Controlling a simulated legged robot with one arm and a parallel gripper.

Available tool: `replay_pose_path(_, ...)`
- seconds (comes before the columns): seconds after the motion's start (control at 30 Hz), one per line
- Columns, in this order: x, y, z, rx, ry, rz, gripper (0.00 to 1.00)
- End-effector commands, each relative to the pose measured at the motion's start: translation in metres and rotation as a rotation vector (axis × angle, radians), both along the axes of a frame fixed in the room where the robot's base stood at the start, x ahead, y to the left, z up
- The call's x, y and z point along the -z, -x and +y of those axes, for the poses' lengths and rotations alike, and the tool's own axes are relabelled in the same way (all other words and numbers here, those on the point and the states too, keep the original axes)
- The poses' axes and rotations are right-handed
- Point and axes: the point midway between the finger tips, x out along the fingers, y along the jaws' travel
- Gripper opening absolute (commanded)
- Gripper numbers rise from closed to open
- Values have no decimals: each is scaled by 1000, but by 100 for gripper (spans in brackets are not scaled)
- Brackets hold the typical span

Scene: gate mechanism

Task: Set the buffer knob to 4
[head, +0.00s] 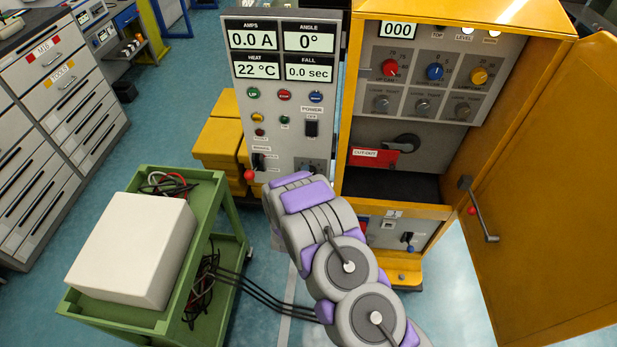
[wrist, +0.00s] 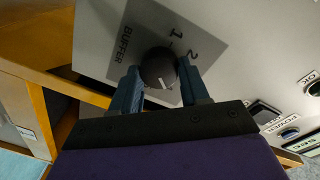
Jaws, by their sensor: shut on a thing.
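The buffer knob (wrist: 156,66) is a round black knob on a grey plate (wrist: 138,30) marked BUFFER, with 1 and 2 readable in the wrist view. A white mark on the knob points toward the bottom of that view, away from the 1 and 2. Any further numbers are hidden by my gripper. My gripper (wrist: 161,76) is shut on the knob, with one dark finger on each side.
A yellow cabinet (head: 350,185) with its door (head: 560,190) swung open stands to the right. It holds coloured knobs and a red CUTOUT part (head: 374,158). A green cart (head: 229,215) bearing a white box (head: 135,245) stands at left.

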Motion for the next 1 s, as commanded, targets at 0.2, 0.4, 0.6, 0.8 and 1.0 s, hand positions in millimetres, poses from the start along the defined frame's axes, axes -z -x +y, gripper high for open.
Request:
replay_pose_path(0.2,2,1,-1,2,-47,4,15)
replay_pose_path(0.4,3,1,-2,2,-57,5,15)
replay_pose_path(0.6,3,1,-2,2,-56,5,15)
replay_pose_path(0.8,2,1,-2,2,-56,5,60)
replay_pose_path(1.0,1,1,-1,1,-56,2,70)
